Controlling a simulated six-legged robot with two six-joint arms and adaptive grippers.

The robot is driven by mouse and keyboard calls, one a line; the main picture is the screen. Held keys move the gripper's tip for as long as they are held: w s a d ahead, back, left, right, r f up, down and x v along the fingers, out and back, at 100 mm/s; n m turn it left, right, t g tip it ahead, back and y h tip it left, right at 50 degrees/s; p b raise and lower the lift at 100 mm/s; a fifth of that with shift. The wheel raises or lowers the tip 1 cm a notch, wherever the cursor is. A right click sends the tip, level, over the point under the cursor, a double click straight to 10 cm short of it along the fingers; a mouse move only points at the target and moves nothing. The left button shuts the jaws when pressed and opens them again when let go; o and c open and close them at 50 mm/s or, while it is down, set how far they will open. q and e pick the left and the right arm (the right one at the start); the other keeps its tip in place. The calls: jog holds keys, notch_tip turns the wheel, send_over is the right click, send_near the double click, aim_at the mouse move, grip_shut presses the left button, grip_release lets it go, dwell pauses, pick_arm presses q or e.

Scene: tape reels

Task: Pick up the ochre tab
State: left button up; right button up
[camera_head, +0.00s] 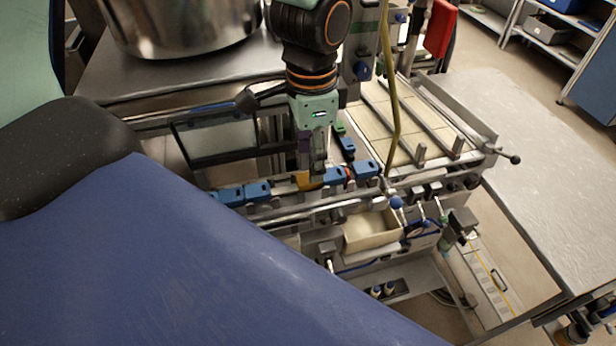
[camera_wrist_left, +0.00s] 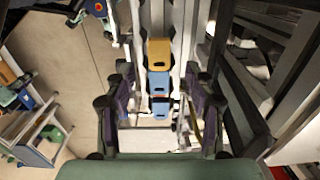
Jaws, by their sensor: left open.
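The ochre tab (camera_head: 306,182) sits in a row of blue tabs along a metal rail in the head view. In the left wrist view the ochre tab (camera_wrist_left: 158,51) is beyond the fingertips, with a blue tab (camera_wrist_left: 159,83) right below it in the picture. My left gripper (camera_head: 313,166) points down just above the ochre tab, partly hiding what is behind it. In the left wrist view my left gripper (camera_wrist_left: 160,78) is open, with one finger on each side of the row and nothing held. My right gripper is not in view.
More blue tabs (camera_head: 257,190) lie left of the ochre one, and another blue tab (camera_head: 366,171) lies right. A green tab (camera_head: 339,128) is behind. A dark-framed panel (camera_head: 215,142) stands left of my gripper. A cream bin (camera_head: 371,231) is in front of the rail.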

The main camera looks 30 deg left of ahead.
aim_at(307, 178)
pick_arm(q)
jog(key=f, duration=0.3)
jog(key=shift+s+d+f, duration=0.1)
jog(key=shift+s+f, duration=0.1)
jog(key=shift+s, duration=0.05)
jog(key=shift+a+f, duration=0.3)
jog(key=shift+w, duration=0.15)
